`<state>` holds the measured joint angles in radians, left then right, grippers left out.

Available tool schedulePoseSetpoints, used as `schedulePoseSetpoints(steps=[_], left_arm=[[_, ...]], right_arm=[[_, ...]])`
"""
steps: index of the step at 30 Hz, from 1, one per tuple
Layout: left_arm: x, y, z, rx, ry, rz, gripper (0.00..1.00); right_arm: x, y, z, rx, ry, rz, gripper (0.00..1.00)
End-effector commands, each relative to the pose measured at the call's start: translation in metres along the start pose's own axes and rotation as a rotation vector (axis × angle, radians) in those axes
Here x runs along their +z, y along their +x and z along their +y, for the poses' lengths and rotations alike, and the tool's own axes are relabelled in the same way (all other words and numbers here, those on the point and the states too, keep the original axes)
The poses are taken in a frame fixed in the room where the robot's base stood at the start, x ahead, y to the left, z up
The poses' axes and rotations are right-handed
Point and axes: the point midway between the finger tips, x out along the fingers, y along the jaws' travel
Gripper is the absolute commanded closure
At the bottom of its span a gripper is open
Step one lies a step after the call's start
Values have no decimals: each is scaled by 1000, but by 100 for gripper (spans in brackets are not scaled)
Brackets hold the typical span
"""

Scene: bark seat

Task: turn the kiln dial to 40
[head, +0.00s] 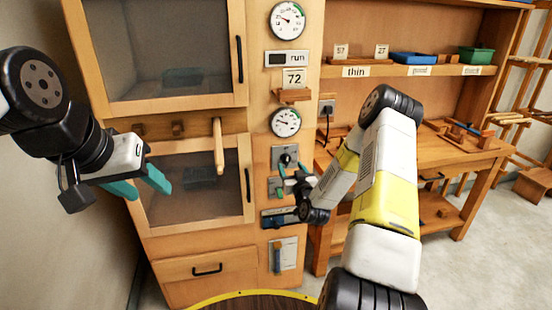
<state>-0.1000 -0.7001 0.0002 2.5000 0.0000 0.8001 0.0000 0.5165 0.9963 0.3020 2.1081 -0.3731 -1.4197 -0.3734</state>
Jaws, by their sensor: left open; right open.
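The kiln dial (286,158) is a small dark knob on a grey plate on the wooden cabinet's front post, below the lower gauge. The dial's markings are too small to read. My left gripper (146,186) is open and empty, in front of the lower glass door at the left.
Two round gauges (287,20), a "run" label (287,58) and a "72" card (293,78) are above the dial. A workbench with shelves (400,150) stands at the right. Floor at far right is clear.

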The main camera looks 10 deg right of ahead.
Motion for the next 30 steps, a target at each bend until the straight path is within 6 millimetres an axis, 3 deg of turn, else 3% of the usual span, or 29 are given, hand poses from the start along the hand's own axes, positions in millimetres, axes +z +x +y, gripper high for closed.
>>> schedulePoseSetpoints(steps=[9,20,27,30], left_arm=[[0,0,0,0,0,0,52],[0,0,0,0,0,0,52],[0,0,0,0,0,0,52],[0,0,0,0,0,0,52]], right_arm=[[0,45,0,-1,0,-1,40],[0,52,-1,-1,0,-2,40],[0,52,0,-1,0,-2,85],[0,52,0,-1,0,-2,100]])
